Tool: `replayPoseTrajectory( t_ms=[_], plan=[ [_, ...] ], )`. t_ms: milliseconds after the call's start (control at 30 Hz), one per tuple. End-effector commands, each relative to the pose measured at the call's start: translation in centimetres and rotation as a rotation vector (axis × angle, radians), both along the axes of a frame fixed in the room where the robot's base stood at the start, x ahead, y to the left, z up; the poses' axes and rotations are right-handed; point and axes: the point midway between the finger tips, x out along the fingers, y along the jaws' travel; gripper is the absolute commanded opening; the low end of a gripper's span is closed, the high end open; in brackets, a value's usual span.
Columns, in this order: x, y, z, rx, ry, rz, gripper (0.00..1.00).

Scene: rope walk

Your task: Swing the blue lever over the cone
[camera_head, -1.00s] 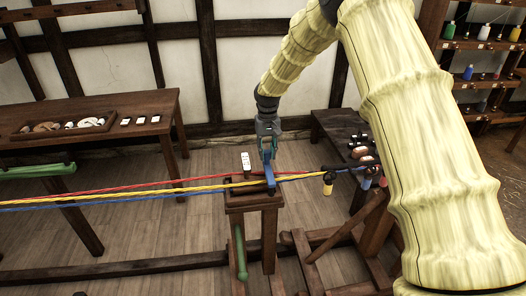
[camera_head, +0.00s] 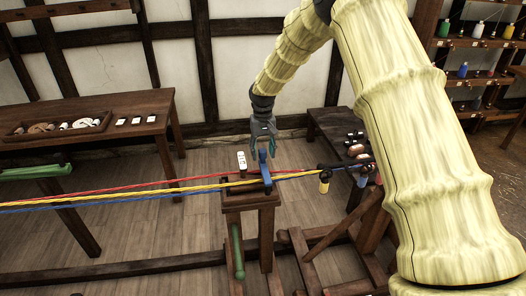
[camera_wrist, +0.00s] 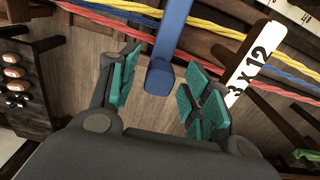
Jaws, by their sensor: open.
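The blue lever (camera_head: 265,170) stands roughly upright on top of a wooden post (camera_head: 250,201), where the coloured strands cross. In the wrist view the lever (camera_wrist: 172,40) points toward me, and its blunt end lies between my finger pads. My gripper (camera_head: 263,153) is open just above and behind the lever in the head view. In the wrist view its teal pads (camera_wrist: 160,84) are spread on both sides of the lever end, with gaps showing. I cannot clearly pick out the cone among the strands on the post.
Red, yellow and blue strands (camera_head: 120,196) run left from the post. A white card reading "3 X 12" (camera_wrist: 250,62) stands beside the lever. Several dark and coloured parts (camera_head: 355,150) sit to the right. A wooden table (camera_head: 90,108) with a tray stands at left.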

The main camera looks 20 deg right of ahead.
Motion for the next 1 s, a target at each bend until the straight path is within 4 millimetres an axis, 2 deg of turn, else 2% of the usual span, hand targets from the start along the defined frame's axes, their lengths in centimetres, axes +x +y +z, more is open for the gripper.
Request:
replayPoseTrajectory(
  t_ms=[167, 500, 700, 1000],
  plan=[
    [0.1, 0.0, 1.4, 0.0, -0.004, 0.0, 0.48],
    [0.1, 0.0, 7.4, 0.0, -0.003, 0.0, 0.48],
    [0.1, -0.1, 10.3, 0.001, -0.001, -0.001, 0.48],
    [0.0, -0.1, 11.9, 0.0, 0.002, 0.0, 0.48]
  ],
)
